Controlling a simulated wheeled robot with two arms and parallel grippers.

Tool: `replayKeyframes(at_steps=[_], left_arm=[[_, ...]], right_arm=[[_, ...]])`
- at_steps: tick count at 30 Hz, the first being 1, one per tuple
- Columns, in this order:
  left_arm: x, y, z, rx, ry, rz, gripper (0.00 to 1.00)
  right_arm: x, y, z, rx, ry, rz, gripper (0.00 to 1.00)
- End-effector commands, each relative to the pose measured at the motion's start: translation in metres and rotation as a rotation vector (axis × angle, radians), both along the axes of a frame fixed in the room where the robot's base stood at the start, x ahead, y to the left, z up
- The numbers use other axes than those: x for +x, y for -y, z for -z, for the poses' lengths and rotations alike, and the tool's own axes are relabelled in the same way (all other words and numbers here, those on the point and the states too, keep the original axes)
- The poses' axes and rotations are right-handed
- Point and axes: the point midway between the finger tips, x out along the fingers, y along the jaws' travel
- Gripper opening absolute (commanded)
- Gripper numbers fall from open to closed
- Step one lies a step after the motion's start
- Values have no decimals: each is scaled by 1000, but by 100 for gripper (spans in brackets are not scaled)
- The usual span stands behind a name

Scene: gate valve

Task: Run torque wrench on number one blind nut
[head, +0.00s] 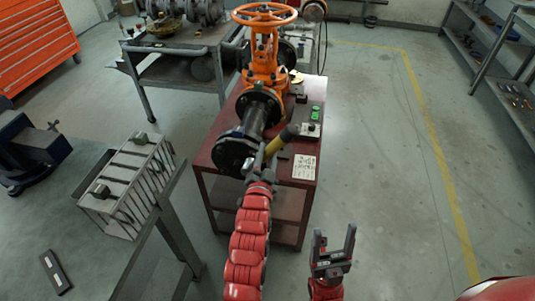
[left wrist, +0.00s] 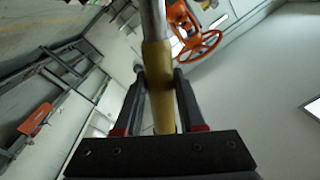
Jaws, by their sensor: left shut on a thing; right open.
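My left gripper (head: 264,164) is shut on the torque wrench (head: 275,147), around its yellow section. The wrench is tilted, with a dark end toward the upper right. In the left wrist view the yellow section of the wrench (left wrist: 161,90) lies between both fingers, and a grey shaft runs out of the top edge. The orange gate valve (head: 264,48) stands on the dark red table, with a black blind flange (head: 234,151) at its near end. The flange is beside my left gripper. Its single nuts are too small to tell apart. My right gripper (head: 333,250) is open and empty.
The dark red table (head: 211,148) also carries a green-marked box (head: 315,113) and a white label sheet (head: 304,167). A wire rack (head: 129,183) stands on the grey bench at left. The floor at right is clear up to the shelving (head: 480,55).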

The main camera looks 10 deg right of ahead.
Motion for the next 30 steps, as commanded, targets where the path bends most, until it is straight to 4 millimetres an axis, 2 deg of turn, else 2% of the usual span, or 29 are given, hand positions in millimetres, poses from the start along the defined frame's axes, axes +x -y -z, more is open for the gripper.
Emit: replayKeyframes(at_steps=[10, 30], left_arm=[[3, 1, -3, -2, 8, -1, 0], [28, 8, -2, -2, 8, -2, 0]], right_arm=[[0, 0, 2, 0, 0, 0, 69], [0, 0, 19, 0, 0, 0, 69]])
